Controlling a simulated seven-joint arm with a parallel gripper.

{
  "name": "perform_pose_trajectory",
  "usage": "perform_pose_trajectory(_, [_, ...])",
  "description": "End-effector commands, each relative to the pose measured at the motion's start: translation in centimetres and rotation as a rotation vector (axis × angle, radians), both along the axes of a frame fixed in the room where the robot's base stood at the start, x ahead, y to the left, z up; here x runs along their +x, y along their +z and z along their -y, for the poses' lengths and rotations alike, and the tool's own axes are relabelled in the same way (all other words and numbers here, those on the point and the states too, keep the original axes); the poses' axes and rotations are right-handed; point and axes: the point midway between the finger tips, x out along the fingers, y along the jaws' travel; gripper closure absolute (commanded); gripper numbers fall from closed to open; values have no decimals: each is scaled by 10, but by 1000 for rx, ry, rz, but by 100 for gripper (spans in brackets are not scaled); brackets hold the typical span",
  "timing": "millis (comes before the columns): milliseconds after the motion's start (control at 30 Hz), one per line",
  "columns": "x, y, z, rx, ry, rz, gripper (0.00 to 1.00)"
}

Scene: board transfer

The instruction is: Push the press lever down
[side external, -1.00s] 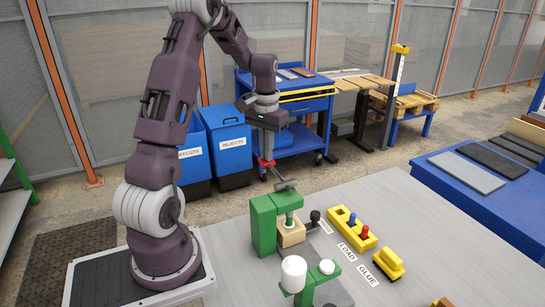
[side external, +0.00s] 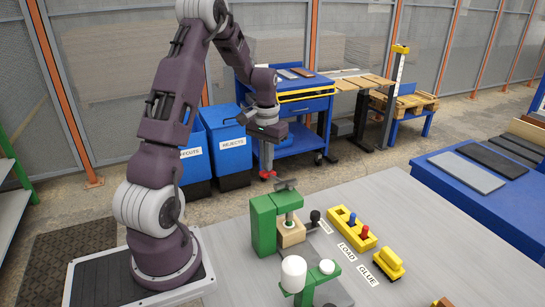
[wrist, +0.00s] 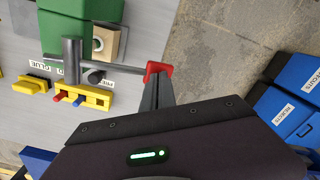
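The press (side external: 263,224) is a green frame on the grey table. It shows in the wrist view (wrist: 95,12) at upper left. A grey lever arm (wrist: 118,65) runs from its grey pivot cylinder (side external: 286,184) out to a red grip (side external: 267,174). The red grip (wrist: 158,68) lies at my fingertips in the wrist view. My gripper (side external: 267,167) points down, its grey fingers close together and shut, with the tips at or against the grip from above. Whether they fully touch is hard to see. A wooden block (side external: 291,233) sits under the press ram.
A yellow holder (side external: 352,229) with red and blue pegs, a yellow block (side external: 388,264) and a black knob (side external: 315,216) stand right of the press. Blue bins (side external: 228,145) and a blue cart (side external: 300,133) are behind, off the table.

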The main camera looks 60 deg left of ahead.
Motion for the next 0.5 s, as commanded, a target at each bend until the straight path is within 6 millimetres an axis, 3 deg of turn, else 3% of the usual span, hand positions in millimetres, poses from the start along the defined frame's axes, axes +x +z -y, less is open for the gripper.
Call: perform_pose_trajectory(500, [1,47,0,1,-1,2,100])
